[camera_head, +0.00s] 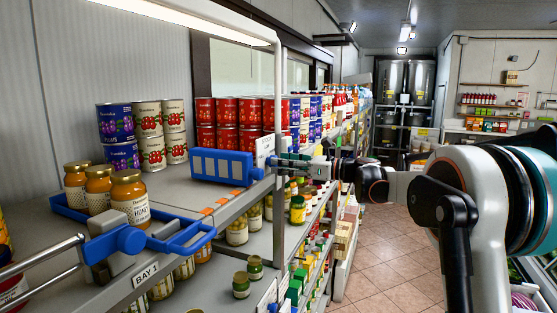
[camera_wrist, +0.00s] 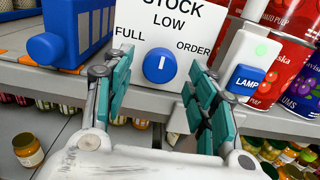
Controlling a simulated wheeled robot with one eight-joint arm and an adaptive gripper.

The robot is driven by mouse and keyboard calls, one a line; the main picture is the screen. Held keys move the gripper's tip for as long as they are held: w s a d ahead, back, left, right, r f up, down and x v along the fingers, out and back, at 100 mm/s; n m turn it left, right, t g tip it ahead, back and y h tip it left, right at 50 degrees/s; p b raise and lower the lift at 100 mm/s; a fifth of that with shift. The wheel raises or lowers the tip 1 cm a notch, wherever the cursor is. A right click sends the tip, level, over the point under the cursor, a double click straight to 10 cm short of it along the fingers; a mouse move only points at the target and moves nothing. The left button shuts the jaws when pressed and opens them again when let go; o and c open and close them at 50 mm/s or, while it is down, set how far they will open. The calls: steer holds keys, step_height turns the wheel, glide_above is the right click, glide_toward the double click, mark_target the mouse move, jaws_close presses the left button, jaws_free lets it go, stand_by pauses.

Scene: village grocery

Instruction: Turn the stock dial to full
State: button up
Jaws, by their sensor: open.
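The stock dial (camera_wrist: 160,65) is a round blue knob on a white plate (camera_wrist: 140,25) marked STOCK, with FULL at left, LOW at top and ORDER at right. Its white pointer line stands upright, towards LOW. My gripper (camera_wrist: 157,84) is open in the wrist view, its teal-padded fingers apart on the left and right of the knob. I cannot tell whether either finger touches it. In the head view my gripper (camera_head: 303,162) reaches to the shelf edge beside the partly visible plate (camera_head: 265,149); the knob is hidden there.
A blue LAMP button (camera_wrist: 247,79) on a white box with a green light sits just right of the dial. A blue slotted box (camera_head: 222,166) is at left. Cans and jars fill the shelves. The tiled aisle (camera_head: 385,255) is clear.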

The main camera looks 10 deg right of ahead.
steer(key=shift+x, duration=1)
steer(key=c, duration=1)
steer(key=shift+c, duration=0.2)
steer(key=shift+n, duration=0.4)
steer(key=n+b, duration=0.5)
steer(key=n, duration=0.6)
steer(key=shift+b, duration=0.4)
